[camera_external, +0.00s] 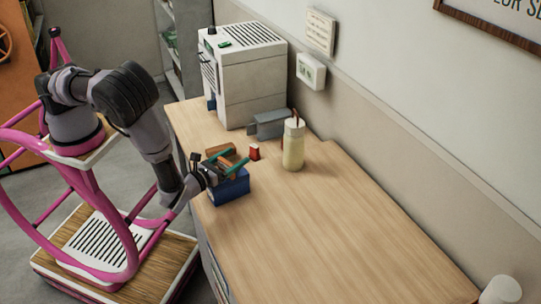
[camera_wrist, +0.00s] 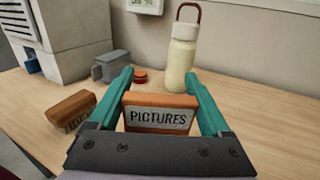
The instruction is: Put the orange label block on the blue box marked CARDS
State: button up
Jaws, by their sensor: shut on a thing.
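An orange block with a grey label reading PICTURES (camera_wrist: 160,118) is held between the teal fingers of my gripper (camera_wrist: 164,85). In the external view my gripper (camera_external: 231,161) is shut on it just above the blue box (camera_external: 229,189) at the table's left edge. I cannot tell whether the held block touches the box. The box's marking is not readable, and the box is not visible in the wrist view.
A cream bottle (camera_external: 293,146) with a brown loop handle stands right of my gripper. A small red object (camera_external: 254,152) and a grey box (camera_external: 268,124) are nearby. A large pale machine (camera_external: 244,78) stands at the back. The front right of the table (camera_external: 340,235) is clear.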

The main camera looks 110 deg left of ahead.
jog(key=o, duration=1.2)
jog(key=shift+f, duration=0.1)
jog(key=shift+c, duration=0.2)
